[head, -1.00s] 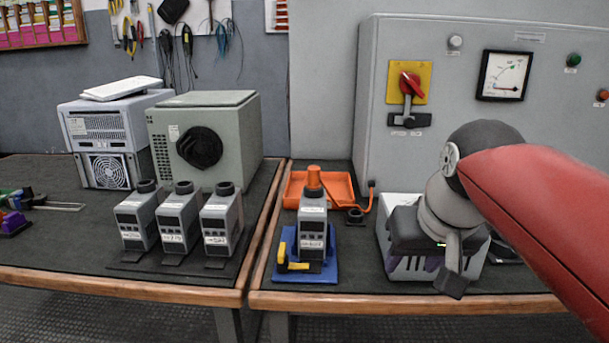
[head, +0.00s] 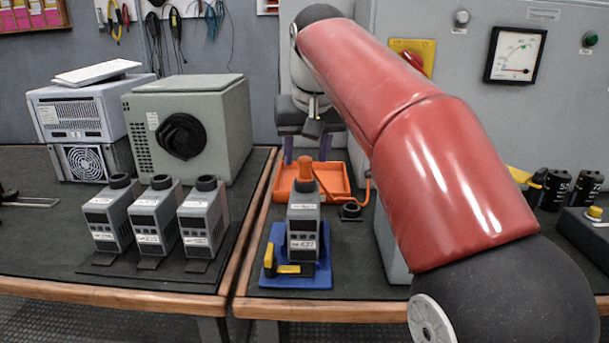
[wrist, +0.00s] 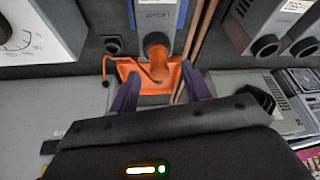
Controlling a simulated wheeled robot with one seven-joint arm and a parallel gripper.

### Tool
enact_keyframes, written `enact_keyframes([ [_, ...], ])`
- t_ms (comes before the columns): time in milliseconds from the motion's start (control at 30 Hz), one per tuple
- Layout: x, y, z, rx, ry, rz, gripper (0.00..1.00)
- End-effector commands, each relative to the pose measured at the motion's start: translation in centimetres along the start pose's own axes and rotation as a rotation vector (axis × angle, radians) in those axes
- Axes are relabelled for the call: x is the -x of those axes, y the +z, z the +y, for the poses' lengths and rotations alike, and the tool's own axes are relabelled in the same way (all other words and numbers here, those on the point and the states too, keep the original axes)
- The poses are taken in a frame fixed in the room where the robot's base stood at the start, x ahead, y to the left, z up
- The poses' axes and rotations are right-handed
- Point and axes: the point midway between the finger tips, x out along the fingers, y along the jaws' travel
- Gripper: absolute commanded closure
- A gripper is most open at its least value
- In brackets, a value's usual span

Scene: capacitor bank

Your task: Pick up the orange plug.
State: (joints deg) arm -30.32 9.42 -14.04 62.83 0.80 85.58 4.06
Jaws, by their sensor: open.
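The orange plug (head: 305,172) sits upright on top of a grey module (head: 303,220) that stands on a blue base (head: 322,272). An orange cord runs from the plug to the right. My gripper (head: 307,151) is just above and behind the plug, over the orange tray, its two purple fingers apart and pointing down. In the wrist view the plug (wrist: 158,64) shows between and beyond the spread fingertips (wrist: 160,80), with no visible contact. The gap in depth between fingers and plug is hard to tell.
The orange tray (head: 341,180) lies behind the module, and a black ring (head: 350,211) is to its right. A yellow handle (head: 284,269) is at the base's front left. Three similar grey modules (head: 153,225) stand left. A grey cabinet (head: 585,70) rises behind.

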Motion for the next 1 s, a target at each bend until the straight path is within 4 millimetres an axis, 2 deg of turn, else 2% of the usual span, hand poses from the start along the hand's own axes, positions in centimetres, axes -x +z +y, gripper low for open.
enact_keyframes([
  [100,-2.1,-0.1,0.1,0.001,0.0,-0.003,0.53],
  [200,-3.2,-0.2,0.1,0.002,0.0,-0.001,0.53],
  [500,-3.5,-0.2,0.1,0.002,0.0,0.0,0.53],
  [833,-3.5,-0.2,0.1,0.001,0.0,0.0,0.96],
  [1000,-3.5,-0.2,0.1,0.001,0.0,0.001,0.96],
])
